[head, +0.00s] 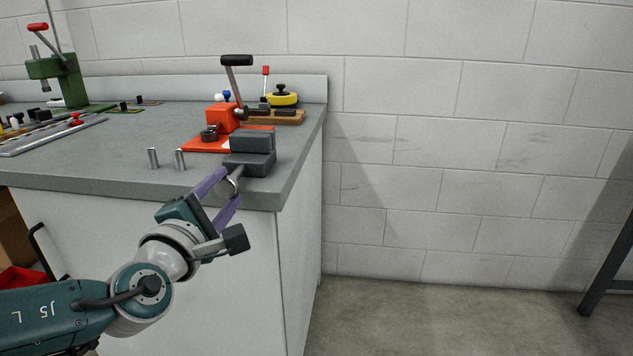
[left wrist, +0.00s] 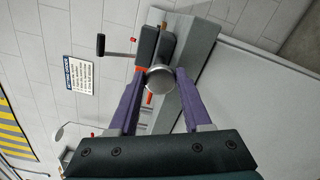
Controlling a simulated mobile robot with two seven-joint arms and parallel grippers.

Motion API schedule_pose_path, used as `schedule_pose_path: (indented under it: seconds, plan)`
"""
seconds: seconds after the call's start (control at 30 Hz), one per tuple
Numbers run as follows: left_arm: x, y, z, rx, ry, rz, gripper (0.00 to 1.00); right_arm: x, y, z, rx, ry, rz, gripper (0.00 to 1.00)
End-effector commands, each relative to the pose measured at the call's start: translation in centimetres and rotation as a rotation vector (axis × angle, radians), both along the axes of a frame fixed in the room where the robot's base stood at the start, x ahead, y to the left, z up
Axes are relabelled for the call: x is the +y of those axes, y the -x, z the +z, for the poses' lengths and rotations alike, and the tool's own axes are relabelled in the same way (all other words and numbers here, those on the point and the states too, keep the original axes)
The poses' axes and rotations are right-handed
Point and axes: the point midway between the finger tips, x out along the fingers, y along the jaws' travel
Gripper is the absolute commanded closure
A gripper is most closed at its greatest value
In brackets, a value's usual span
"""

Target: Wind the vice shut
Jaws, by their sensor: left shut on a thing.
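The vice (head: 250,160) is a dark grey block with two jaws, at the front right corner of the grey bench. It also shows in the left wrist view (left wrist: 148,46). Its round metal handle (head: 230,184) faces the front edge; in the left wrist view the handle's disc end (left wrist: 160,79) sits between my fingers. My left gripper (head: 222,190) has purple fingers, one on each side of the handle, and is shut on it. The gap between the vice jaws is hard to judge here. My right gripper is in neither view.
An orange lever press (head: 222,118) stands just behind the vice, with a yellow round item (head: 283,99) beyond it. Two metal pins (head: 153,159) stand left of the vice. A green press (head: 62,75) is at the back left. The floor right of the bench is clear.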

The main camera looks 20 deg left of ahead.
Motion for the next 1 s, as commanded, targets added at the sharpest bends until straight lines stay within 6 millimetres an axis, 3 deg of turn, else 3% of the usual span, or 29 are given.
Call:
schedule_pose_path:
  seconds: [0.27,0.3,0.53,0.83,1.0]
  plan:
    - [0.0,0.0,0.0,0.000,0.001,0.001,1.00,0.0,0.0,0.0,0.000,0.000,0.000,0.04]
    - [0.0,0.0,0.0,0.000,0.001,0.001,0.48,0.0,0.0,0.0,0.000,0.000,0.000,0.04]
    - [0.0,0.0,0.0,0.000,0.002,0.001,0.22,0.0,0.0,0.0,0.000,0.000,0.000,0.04]
    - [-0.1,0.3,0.0,0.002,0.001,-0.001,0.21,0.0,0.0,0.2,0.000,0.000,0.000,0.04]
    - [-0.6,2.6,0.3,0.004,0.003,-0.002,0.21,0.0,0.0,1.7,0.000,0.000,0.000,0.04]
